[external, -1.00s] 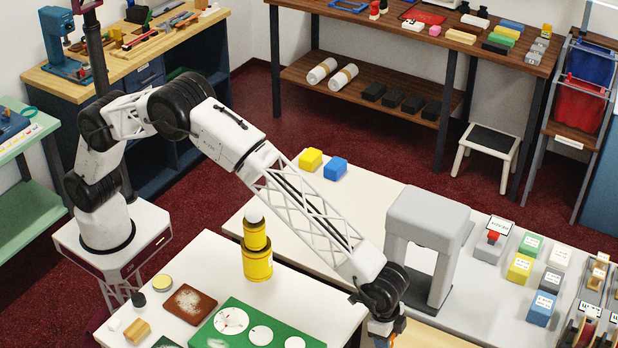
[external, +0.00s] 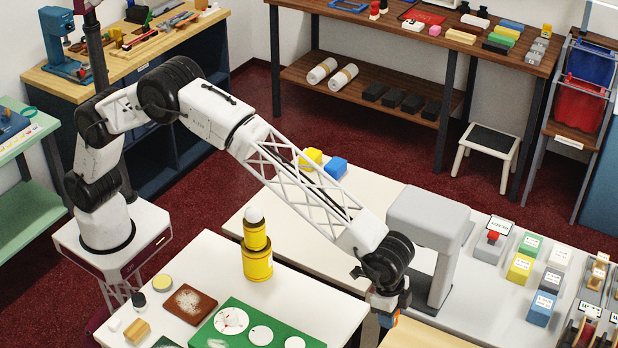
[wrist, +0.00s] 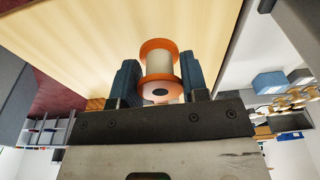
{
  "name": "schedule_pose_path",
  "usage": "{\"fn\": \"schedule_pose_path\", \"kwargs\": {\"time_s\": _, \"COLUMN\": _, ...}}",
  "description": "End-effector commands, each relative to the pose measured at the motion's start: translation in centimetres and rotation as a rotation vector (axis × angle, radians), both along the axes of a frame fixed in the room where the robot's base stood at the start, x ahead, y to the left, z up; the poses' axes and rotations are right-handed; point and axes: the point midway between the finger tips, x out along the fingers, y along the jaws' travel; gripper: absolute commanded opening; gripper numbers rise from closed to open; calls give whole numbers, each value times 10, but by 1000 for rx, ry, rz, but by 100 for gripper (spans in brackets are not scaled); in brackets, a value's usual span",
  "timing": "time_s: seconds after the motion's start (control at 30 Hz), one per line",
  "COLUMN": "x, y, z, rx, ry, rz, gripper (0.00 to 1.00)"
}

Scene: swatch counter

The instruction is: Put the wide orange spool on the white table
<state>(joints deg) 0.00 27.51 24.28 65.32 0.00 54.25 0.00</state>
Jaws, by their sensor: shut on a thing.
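The wide orange spool (wrist: 160,62) has orange flanges and a pale middle. In the wrist view it is between the two dark blue fingers of my gripper (wrist: 161,72), which is shut on it. In the external view my gripper (external: 388,316) is near the bottom edge, in front of the grey arch, and only a bit of orange shows at it. A white table (external: 318,288) with a green mat is left of my gripper. Another white-topped surface (external: 375,205) lies behind. I cannot tell which one the task means.
A light wooden surface (external: 420,338) lies below my gripper. The grey arch (external: 430,215) stands close behind my wrist. Yellow cans (external: 257,262) and the green mat (external: 222,312) occupy the left white table. Its right front part looks bare.

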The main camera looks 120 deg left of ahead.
Motion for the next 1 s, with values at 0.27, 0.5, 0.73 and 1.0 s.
{"fn": "schedule_pose_path", "kwargs": {"time_s": 0.27, "x": 0, "y": 0, "z": 93, "rx": 0, "ry": -1, "rz": 0, "gripper": 15}}
{"fn": "schedule_pose_path", "kwargs": {"time_s": 0.5, "x": 0, "y": 0, "z": 141, "rx": 0, "ry": 0, "rz": 0, "gripper": 15}}
{"fn": "schedule_pose_path", "kwargs": {"time_s": 0.73, "x": -4, "y": 6, "z": 172, "rx": 0, "ry": 1, "rz": 8, "gripper": 15}}
{"fn": "schedule_pose_path", "kwargs": {"time_s": 1.0, "x": -27, "y": 38, "z": 179, "rx": 1, "ry": 1, "rz": 50, "gripper": 15}}
